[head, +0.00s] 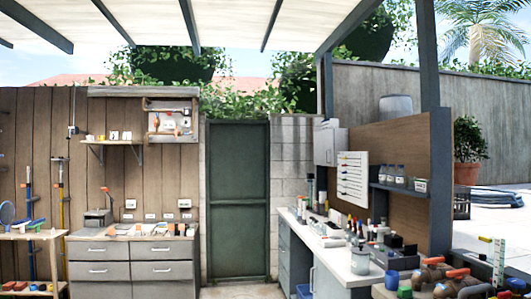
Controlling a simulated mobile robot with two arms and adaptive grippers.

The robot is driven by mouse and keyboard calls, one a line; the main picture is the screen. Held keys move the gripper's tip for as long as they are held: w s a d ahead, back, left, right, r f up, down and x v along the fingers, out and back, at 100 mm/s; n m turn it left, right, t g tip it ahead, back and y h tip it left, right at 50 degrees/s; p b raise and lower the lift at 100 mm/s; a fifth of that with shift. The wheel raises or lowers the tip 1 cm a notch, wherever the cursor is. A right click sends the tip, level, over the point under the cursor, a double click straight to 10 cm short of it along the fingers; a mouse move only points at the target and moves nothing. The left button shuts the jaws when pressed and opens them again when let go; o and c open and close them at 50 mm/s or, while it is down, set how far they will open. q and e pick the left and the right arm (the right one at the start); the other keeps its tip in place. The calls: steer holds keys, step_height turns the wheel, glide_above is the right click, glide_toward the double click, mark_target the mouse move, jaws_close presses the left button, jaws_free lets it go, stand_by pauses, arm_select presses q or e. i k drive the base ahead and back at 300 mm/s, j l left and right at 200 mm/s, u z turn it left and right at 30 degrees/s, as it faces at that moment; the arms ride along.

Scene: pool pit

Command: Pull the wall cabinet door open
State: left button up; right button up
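The wall cabinet (326,146) is a small light grey box. It hangs above the near end of the green gate's right side, over the back part of the right-hand counter. I see it at an angle from a distance. Its door looks shut, and what may be a small handle is too small to make out clearly. The inside is hidden. Neither of my grippers is in view.
A white-topped counter (352,268) crowded with bottles and boxes runs below the cabinet. A grey drawer chest (130,271) stands left of the green gate (238,205). Pumps and fittings (435,275) fill the lower right. Some floor shows before the gate.

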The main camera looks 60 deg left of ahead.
mark_target(323, 140)
steer(key=u, duration=1.7)
steer(key=i+j+u, duration=0.25)
steer(key=i, duration=1)
steer(key=i+j+u, duration=0.1)
steer(key=i+u, duration=0.2)
steer(key=i, duration=0.95)
steer(key=i+z, duration=0.1)
steer(key=i, duration=0.6)
steer(key=i+j+z, duration=0.1)
steer(key=i, duration=0.6)
steer(key=i+j+z, duration=0.1)
steer(key=i, duration=0.6)
steer(key=j, duration=0.1)
